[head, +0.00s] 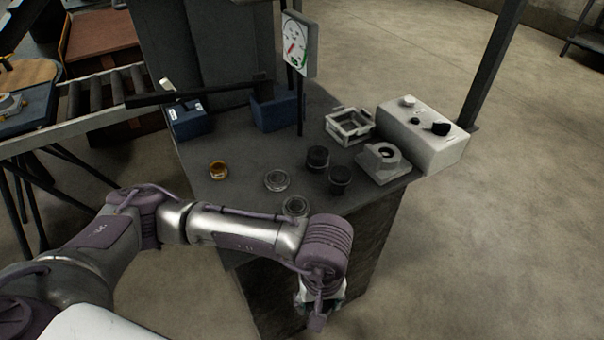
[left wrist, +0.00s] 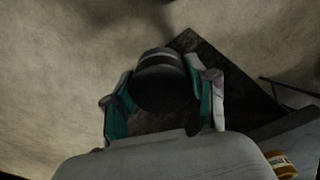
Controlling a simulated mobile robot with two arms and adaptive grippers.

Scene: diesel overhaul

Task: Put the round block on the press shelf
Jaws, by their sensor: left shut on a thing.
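My left gripper (head: 320,302) hangs at the end of my arm, low in front of the near edge of the grey worktop. In the left wrist view the gripper (left wrist: 165,98) has its teal-padded fingers on both sides of a dark round block (left wrist: 160,72), shut on it. In the head view the block is hidden by the gripper and wrist. The worktop (head: 240,205) stands under a tall grey press-like column (head: 225,55); I cannot tell which surface is the press shelf. My right gripper is not in view.
The worktop carries a brass ring (head: 218,169), metal discs (head: 277,180), black cylinders (head: 318,158), a grey housing (head: 382,162), a square frame (head: 349,125) and a white control box (head: 424,137). A roller conveyor (head: 95,100) lies left. Floor right is clear.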

